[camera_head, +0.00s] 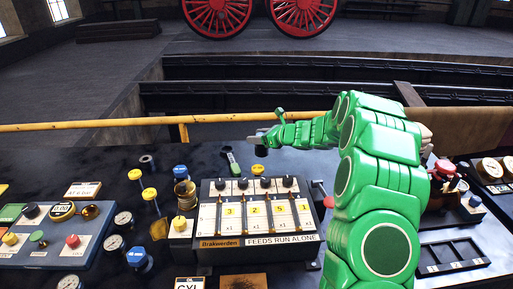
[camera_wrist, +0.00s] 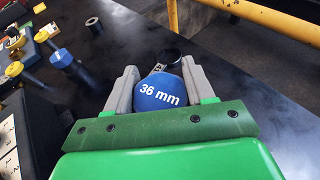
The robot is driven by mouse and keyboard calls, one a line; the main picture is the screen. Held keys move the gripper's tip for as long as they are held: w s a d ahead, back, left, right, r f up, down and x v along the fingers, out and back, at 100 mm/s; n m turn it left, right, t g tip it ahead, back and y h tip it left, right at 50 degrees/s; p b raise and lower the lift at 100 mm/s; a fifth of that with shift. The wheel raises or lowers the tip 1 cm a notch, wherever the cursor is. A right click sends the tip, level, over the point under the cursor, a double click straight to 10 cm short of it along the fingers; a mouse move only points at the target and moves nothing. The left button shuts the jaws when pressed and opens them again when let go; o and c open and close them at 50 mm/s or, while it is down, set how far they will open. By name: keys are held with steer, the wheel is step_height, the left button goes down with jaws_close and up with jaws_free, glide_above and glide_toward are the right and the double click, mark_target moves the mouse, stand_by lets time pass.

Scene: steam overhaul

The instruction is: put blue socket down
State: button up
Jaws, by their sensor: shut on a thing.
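My gripper (camera_head: 262,138) is stretched out over the far part of the dark bench, behind the numbered panel. In the wrist view its two grey fingers (camera_wrist: 161,90) are shut on the blue socket (camera_wrist: 160,93), which is marked 36 mm. The blue socket sits between the fingers with its label facing the camera. A dark round opening (camera_wrist: 169,54) shows just beyond it; I cannot tell whether it belongs to the socket. The socket's underside and any contact with the bench are hidden.
Another blue-topped piece (camera_wrist: 62,59) and yellow-topped pieces (camera_head: 149,194) stand to the left. A dark ring (camera_wrist: 94,25) lies beyond them. The numbered panel (camera_head: 256,215) is in front, and a yellow rail (camera_head: 80,125) runs behind.

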steer(key=shift+w+a+f, duration=0.1)
steer(key=shift+w+f, duration=0.45)
steer(key=shift+f, duration=0.6)
steer(key=shift+w+a+f, duration=0.1)
steer(key=shift+w+f, duration=0.45)
steer(key=shift+f, duration=0.65)
steer(key=shift+w+f, duration=0.55)
steer(key=shift+f, duration=0.6)
steer(key=shift+f, duration=0.15)
steer(key=o, duration=1.4)
